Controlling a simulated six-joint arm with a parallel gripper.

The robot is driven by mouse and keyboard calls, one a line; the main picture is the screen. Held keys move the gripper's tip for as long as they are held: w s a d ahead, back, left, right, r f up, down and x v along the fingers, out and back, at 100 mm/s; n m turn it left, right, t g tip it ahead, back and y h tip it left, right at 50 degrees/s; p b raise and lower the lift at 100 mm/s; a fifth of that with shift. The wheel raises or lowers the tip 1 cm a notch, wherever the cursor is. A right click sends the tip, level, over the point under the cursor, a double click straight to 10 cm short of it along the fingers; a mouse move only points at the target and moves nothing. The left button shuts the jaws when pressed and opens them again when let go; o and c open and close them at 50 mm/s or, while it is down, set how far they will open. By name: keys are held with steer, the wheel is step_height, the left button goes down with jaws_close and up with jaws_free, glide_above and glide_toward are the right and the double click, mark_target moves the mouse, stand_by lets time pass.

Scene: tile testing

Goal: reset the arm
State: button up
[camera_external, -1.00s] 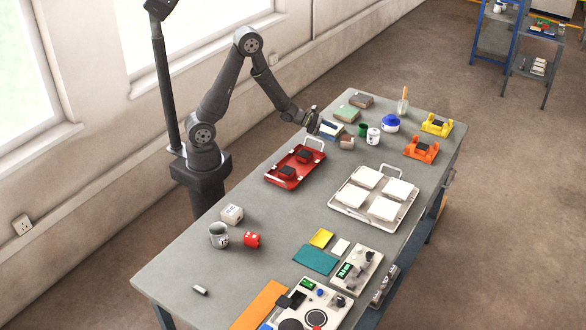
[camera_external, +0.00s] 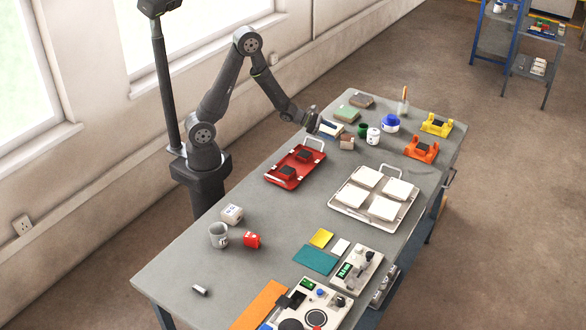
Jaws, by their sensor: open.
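My gripper (camera_external: 312,121) is at the end of my dark arm, over the far left part of the grey table (camera_external: 190,260). It is small in this view, and the gap between its fingers is hard to make out. It is open, and I see nothing held in it. A white-and-blue item (camera_external: 329,128) and a small brown block (camera_external: 347,142) are just right of it. The arm bends up at the elbow and reaches down to the right.
A white tray (camera_external: 345,207) holds several white tiles. A green cup (camera_external: 362,130), a white cup (camera_external: 373,136) and a blue-and-white pot (camera_external: 390,124) stand to the right.

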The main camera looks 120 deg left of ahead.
mark_target(348, 138)
steer(key=x, duration=0.9)
steer(key=shift+r, duration=1.25)
